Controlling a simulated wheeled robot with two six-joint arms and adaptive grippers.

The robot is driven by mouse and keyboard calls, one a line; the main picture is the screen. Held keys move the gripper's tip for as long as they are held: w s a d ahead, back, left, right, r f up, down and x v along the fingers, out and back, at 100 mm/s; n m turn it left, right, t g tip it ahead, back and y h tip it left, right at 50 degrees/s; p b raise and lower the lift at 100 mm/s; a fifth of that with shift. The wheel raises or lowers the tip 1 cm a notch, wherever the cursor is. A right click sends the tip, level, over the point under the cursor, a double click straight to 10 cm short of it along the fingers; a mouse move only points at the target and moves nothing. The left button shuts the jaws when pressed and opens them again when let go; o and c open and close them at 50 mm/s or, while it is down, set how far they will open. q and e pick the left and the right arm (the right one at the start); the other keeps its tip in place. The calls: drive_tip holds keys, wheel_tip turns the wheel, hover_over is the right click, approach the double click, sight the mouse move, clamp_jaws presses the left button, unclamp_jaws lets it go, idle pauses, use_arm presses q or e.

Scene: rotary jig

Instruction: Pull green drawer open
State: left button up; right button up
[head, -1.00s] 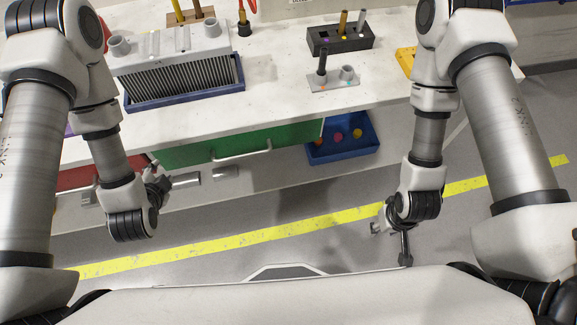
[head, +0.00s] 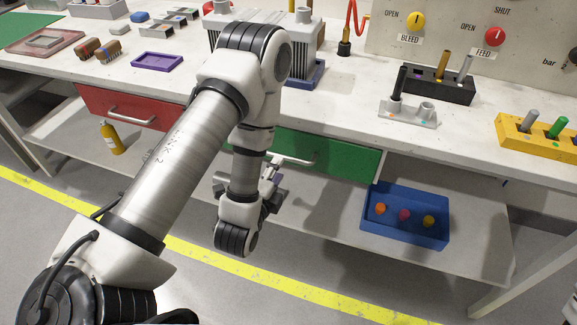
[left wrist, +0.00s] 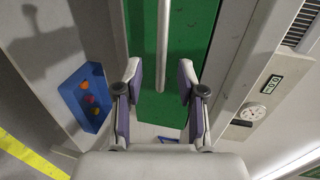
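The green drawer (head: 335,159) is under the workbench top, its front looking flush with the bench. Its pale bar handle (head: 296,159) is partly hidden by my left arm in the head view. My left gripper (head: 271,184) is in front of the drawer, close to the handle's left part. In the left wrist view, my left gripper (left wrist: 160,78) has its two fingers spread apart, with nothing held. The handle (left wrist: 163,45) runs lengthwise in line with the gap between the fingers, against the green front (left wrist: 199,25). Any contact cannot be told.
A red drawer (head: 90,98) with its own handle is to the left. A blue bin (head: 385,236) with several coloured pegs stands on the lower shelf at right, and a yellow bottle (head: 109,138) at left. The floor in front is clear.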

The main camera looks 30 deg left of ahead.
sight(285, 157)
use_arm(q)
drive_tip(key=x, duration=0.6)
drive_tip(key=shift+w, duration=0.25)
clamp_jaws()
